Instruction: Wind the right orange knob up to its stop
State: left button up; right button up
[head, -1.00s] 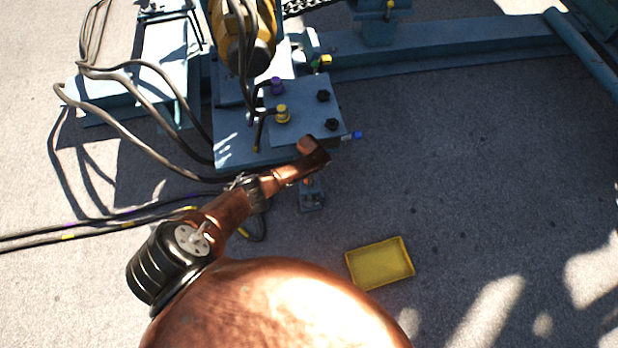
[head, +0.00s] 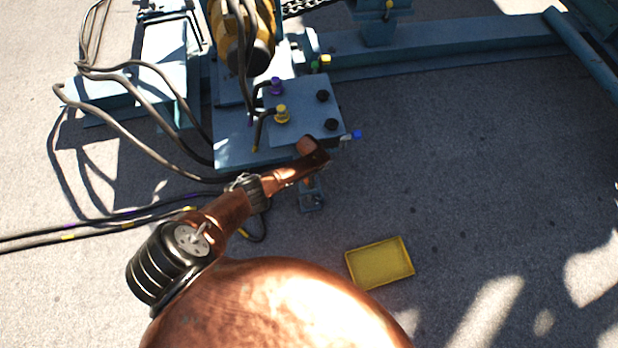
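A small orange part (head: 307,183), perhaps one of the orange knobs, shows just below the end of my copper arm. It sits by a small blue-grey bracket (head: 313,202) low in front of the blue-grey block (head: 240,150). My arm crosses from the lower left and ends over this spot, covering much of it. No gripper fingers can be made out, and any fingers under the arm's end are hidden. I cannot tell whether anything touches the orange part, how far it is turned, or which of the orange knobs it is.
A yellow knob (head: 282,114), a purple knob (head: 276,86) and black bolt heads stand on the block. A blue-tipped part (head: 356,134) juts from its right side. A yellow tray (head: 380,264) lies on the floor. Cables (head: 130,98) run at left.

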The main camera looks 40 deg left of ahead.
pick_arm(q)
jog(key=shift+r, duration=0.1)
notch_tip(320, 180, up, 12)
dwell(0.6)
dwell(0.4)
jog(key=s+d+f+n, duration=0.1)
jog(key=s+f+n, duration=0.2)
jog(key=s+f, duration=1.3)
jog(key=s+d+f+n, duration=0.1)
jog(key=s+f, duration=0.4)
jog(key=s, duration=0.8)
jog(key=s+d+f+n, duration=0.15)
jog(key=s+f, duration=0.45)
jog(key=s, duration=0.6)
jog(key=s+d+f+n, duration=0.1)
jog(key=s+d+n, duration=0.1)
jog(key=s, duration=1.2)
jog(key=s+a+r+p, duration=0.1)
jog(key=s+r+p, duration=0.5)
jog(key=p, duration=0.8)
jog(key=shift+s+a+r+m+p, duration=0.15)
jog(key=shift+r+m+p, duration=0.15)
jog(key=shift+r+m, duration=0.15)
pick_arm(e)
jog(key=s+d+r, duration=0.1)
jog(key=s+r, duration=0.6)
jog(key=shift+s+d+n+t, duration=0.15)
jog(key=shift+n+t, duration=0.15)
jog(key=shift+t, duration=0.1)
